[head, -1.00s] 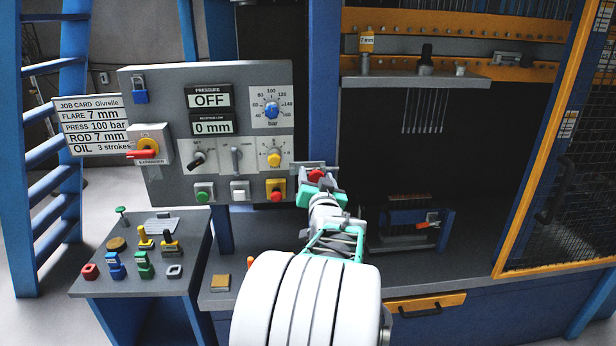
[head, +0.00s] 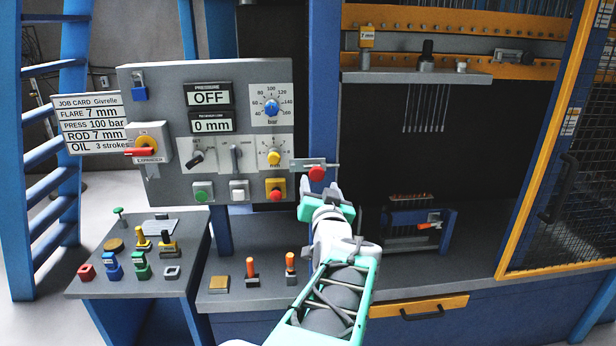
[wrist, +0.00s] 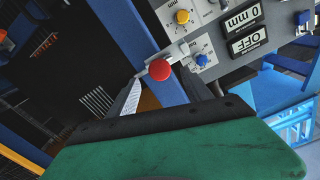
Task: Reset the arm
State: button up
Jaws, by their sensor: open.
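My gripper (head: 320,192) is open and empty in the head view, at the lower right of the control panel. It sits just below a red knob (head: 317,173) on a small grey bracket at the panel's right edge. The red knob also shows in the wrist view (wrist: 159,70), ahead of the gripper body; whether a finger touches it I cannot tell. The grey control panel (head: 160,90) carries a pressure display (head: 208,97) reading OFF and a second display (head: 211,122) reading 0 mm. A blue dial (head: 271,107) points near 100 bar.
A side table (head: 195,262) at left holds several small coloured parts. Two orange-handled tools (head: 252,268) stand on the bench (head: 310,268). A blue-framed fixture (head: 415,225) stands right of my arm. A shelf (head: 400,77) and mesh door (head: 560,170) are at right.

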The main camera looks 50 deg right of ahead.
dwell(0.3)
jog(key=w+a+f+n+g+y, duration=0.1)
jog(key=w+a+f+n+y, duration=0.35)
jog(key=a, duration=0.65)
jog(key=w+a+f+n+y, duration=0.2)
jog(key=w+a+f+y, duration=0.35)
jog(key=w+a, duration=0.35)
jog(key=s+a+f+n+g+y, duration=0.1)
jog(key=s+a+f+n+g, duration=0.1)
jog(key=a, duration=0.6)
jog(key=s+a+f+n+g+y, duration=0.1)
jog(key=s+a+f+n+g, duration=0.1)
jog(key=s+a, duration=0.4)
jog(key=s+a+f+n+g+y, duration=0.1)
jog(key=s+a+f+n+g, duration=0.2)
jog(key=a, duration=0.8)
notch_tip(320, 180, down, 2)
jog(key=shift+s+f+y, duration=0.25)
jog(key=shift+s+y, duration=0.05)
jog(key=shift+s, duration=0.8)
